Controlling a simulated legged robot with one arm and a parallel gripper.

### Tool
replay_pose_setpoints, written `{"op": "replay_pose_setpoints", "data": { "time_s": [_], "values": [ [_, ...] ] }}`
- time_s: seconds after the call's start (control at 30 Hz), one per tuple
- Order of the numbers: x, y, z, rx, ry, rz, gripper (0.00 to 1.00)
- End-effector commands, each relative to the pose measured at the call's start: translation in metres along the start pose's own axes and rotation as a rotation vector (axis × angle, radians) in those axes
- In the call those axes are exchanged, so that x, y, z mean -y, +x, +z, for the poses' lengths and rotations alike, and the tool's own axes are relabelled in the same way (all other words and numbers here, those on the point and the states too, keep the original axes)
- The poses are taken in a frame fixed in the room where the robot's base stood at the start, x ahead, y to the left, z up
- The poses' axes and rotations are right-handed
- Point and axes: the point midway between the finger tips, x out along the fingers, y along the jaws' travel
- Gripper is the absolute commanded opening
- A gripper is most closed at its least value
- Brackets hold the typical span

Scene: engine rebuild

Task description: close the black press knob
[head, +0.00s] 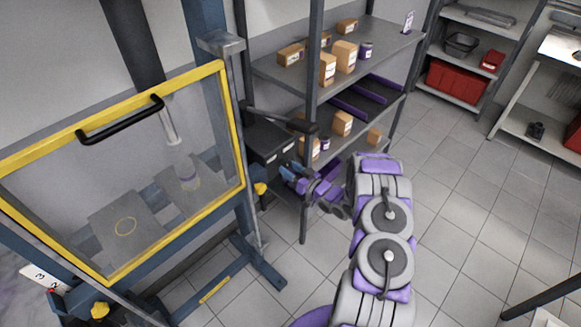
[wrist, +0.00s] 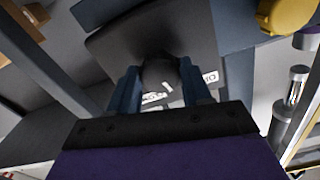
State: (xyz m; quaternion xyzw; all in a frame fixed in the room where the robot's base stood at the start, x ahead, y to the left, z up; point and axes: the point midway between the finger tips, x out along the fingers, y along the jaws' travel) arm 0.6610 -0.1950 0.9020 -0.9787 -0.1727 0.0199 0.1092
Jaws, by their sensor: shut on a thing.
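The black press knob (wrist: 160,70) is round and dark, and sits between my gripper's two blue-grey fingers in the wrist view. My gripper (wrist: 160,85) is shut on it. The knob is on the face of a dark box (wrist: 112,48) with white lettering, partly covered by the fingers. In the head view this dark box (head: 262,138) is mounted at the right side of the press, and my gripper (head: 287,171) reaches its lower front from the right. The knob itself is too small and hidden to make out there.
The press has a clear, yellow-framed guard (head: 233,125) with a black handle (head: 120,118). A yellow knob (head: 260,188) is on its frame near my gripper. Grey shelves (head: 285,72) with boxes stand close behind my arm. Tiled floor (head: 450,190) to the right is clear.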

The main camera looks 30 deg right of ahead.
Motion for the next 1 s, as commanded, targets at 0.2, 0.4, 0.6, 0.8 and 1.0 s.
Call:
{"op": "replay_pose_setpoints", "data": {
  "time_s": [0.2, 0.4, 0.6, 0.8, 1.0],
  "values": [
    [-0.0014, 0.001, -0.0063, -0.007, 0.2, 0.001, 0.18],
    [-0.0029, 0.0007, -0.0061, -0.01, 0.389, 0.003, 0.18],
    [-0.0035, 0.0006, -0.0056, -0.01, 0.565, 0.003, 0.18],
    [-0.0034, 0.0009, -0.0054, -0.01, 0.71, 0.002, 0.18],
    [-0.0036, 0.0009, -0.005, -0.01, 0.807, 0.002, 0.18]
  ]
}}
